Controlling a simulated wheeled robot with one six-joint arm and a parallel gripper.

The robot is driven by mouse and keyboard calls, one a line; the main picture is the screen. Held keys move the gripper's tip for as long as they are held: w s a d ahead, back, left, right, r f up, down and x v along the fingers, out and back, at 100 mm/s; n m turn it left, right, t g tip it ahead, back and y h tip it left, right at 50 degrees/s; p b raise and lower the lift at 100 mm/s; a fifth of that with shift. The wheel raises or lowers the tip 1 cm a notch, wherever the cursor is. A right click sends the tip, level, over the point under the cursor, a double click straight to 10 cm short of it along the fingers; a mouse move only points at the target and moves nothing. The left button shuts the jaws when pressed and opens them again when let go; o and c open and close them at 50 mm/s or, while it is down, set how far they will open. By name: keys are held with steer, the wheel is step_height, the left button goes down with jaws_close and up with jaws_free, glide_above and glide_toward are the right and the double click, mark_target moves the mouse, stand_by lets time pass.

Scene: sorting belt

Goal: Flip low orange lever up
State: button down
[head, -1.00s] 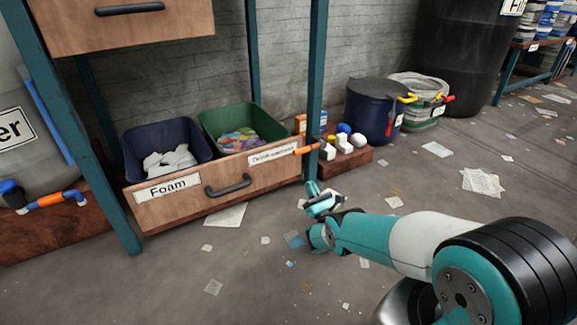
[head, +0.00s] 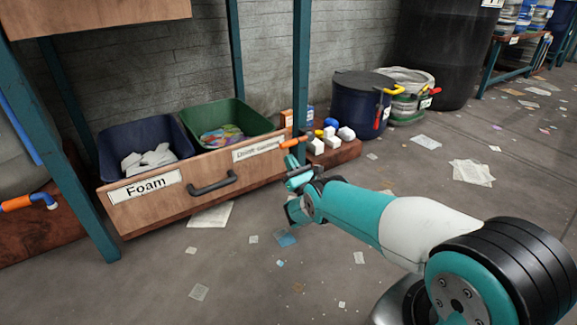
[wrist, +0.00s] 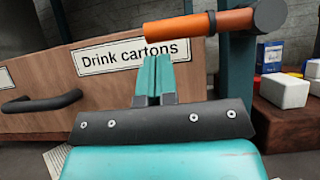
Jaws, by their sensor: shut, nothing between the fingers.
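The orange lever (wrist: 200,28) lies nearly level in the wrist view, its right end in a dark pivot (wrist: 270,15) by the teal post (wrist: 225,75). In the head view the orange lever (head: 292,142) shows small at the post, near the right end of the drawer front. My gripper's two teal fingers (wrist: 153,72) are pressed together and empty. In the wrist view their tips appear just below the lever's left part; whether they touch it I cannot tell. My gripper (head: 297,172) is just below the lever in the head view.
The wooden drawer (head: 165,205) holds a blue bin (head: 120,135) and a green bin (head: 245,118). White blocks (head: 331,138) sit on a low board right of the post. A dark blue pot (head: 355,105) stands behind. Floor in front is open, with scattered paper.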

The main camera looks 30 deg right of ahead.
steer(key=shift+b+x, duration=1)
steer(key=shift+b, duration=0.05)
